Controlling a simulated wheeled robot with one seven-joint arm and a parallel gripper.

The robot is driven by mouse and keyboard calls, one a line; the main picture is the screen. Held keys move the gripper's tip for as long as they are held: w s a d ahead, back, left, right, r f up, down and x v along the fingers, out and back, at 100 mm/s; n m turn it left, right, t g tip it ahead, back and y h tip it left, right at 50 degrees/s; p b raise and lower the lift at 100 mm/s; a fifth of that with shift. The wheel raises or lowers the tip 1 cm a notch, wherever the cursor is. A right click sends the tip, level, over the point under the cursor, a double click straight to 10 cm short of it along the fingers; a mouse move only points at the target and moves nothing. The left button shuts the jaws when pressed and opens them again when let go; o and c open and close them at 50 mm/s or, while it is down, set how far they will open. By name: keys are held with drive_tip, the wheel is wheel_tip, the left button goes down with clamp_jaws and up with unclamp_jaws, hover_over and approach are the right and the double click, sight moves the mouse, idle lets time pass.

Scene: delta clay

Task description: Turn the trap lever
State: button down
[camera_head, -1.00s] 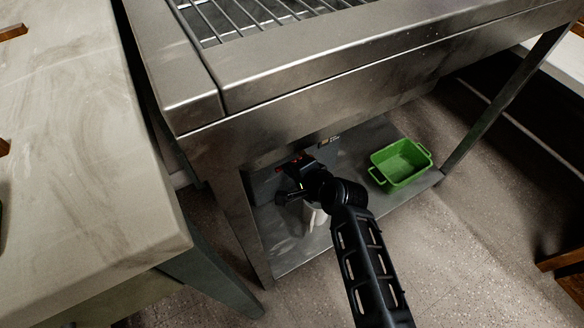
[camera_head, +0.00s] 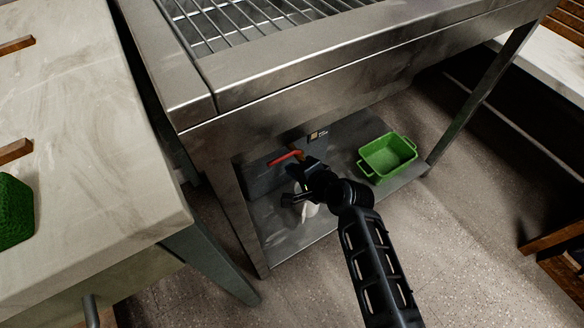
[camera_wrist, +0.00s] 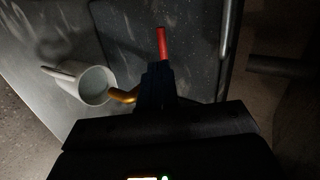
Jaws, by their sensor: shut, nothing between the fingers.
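The trap lever (camera_head: 284,158) is a red bar under the steel sink unit, slanting across the picture just beyond my gripper. It also shows in the wrist view (camera_wrist: 162,43), sticking out past the dark fingertips. A brass-coloured pipe (camera_wrist: 122,96) curves beside the fingers on their left. My gripper (camera_head: 297,172) is shut and empty, close by the lever's right end; its fingers show in the wrist view (camera_wrist: 157,76). They hide the lever's near end, and I cannot tell whether they touch it.
A white jug (camera_wrist: 92,84) stands on the lower shelf, partly hidden by my arm in the head view. A green tray (camera_head: 388,157) sits on the shelf to the right. The sink's front panel (camera_head: 330,93) overhangs the lever. A marble-topped counter (camera_head: 90,150) is on the left.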

drive_tip(key=p+v, duration=0.3)
drive_tip(key=v, duration=0.6)
drive_tip(key=shift+s+a, duration=0.25)
drive_tip(key=shift+s, duration=0.1)
